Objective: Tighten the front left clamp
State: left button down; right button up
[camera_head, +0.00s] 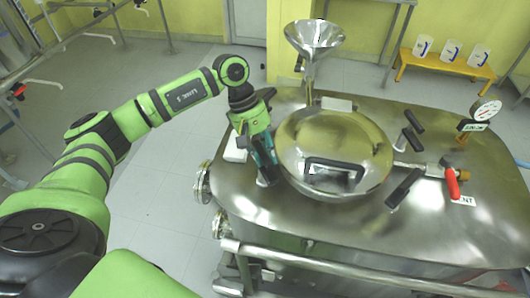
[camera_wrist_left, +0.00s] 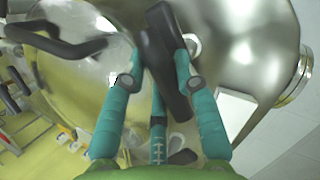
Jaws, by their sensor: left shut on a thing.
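The front left clamp has a black handle (camera_head: 268,178) and stands on the steel reactor top (camera_head: 290,205), at the left edge of the round domed lid (camera_head: 340,140). My left gripper (camera_head: 262,152) reaches down over it from the upper left and is shut on the handle. In the left wrist view the teal fingers of my left gripper (camera_wrist_left: 155,72) stand on both sides of the black clamp handle (camera_wrist_left: 165,60). My right gripper is out of view.
The lid has a black handle (camera_head: 336,166). Other black clamps stand at the front right (camera_head: 404,188) and back right (camera_head: 411,138). A steel funnel (camera_head: 314,40) rises behind the lid. A red valve handle (camera_head: 452,184) and gauge (camera_head: 486,109) are right. A rail (camera_head: 370,275) runs in front.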

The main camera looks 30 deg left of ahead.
pick_arm(q)
jog(key=shift+f+n+b, duration=0.2)
jog(key=shift+n+b, duration=0.3)
jog(key=shift+b, duration=0.15)
jog(key=n+t+b, duration=0.1)
jog(key=n+b, duration=0.2)
jog(key=n+t+b, duration=0.2)
jog(key=n+b, duration=0.1)
jog(key=shift+a+f, duration=0.1)
jog(key=shift+a, duration=0.05)
jog(key=shift+n+t+y+b, duration=0.3)
jog(key=shift+n+t+b, duration=0.1)
jog(key=shift+n+b, duration=0.6)
jog(key=n+t+y+b, duration=0.1)
jog(key=n+b, duration=0.2)
jog(key=n, duration=0.1)
jog(key=shift+a, duration=0.1)
jog(key=shift+s+a+r+n+t+y+b, duration=0.2)
jog(key=shift+n+y+b, duration=0.4)
jog(key=shift+n, duration=0.5)
jog(key=shift+w+d+r+n+t+y+b, duration=0.1)
jog(key=shift+n+t+y+b, duration=0.25)
jog(key=shift+n+b, duration=0.55)
jog(key=shift+n, duration=0.4)
jog(key=c, duration=0.9)
grip_release()
jog(key=shift+c, duration=0.2)
jog(key=shift+o, duration=0.2)
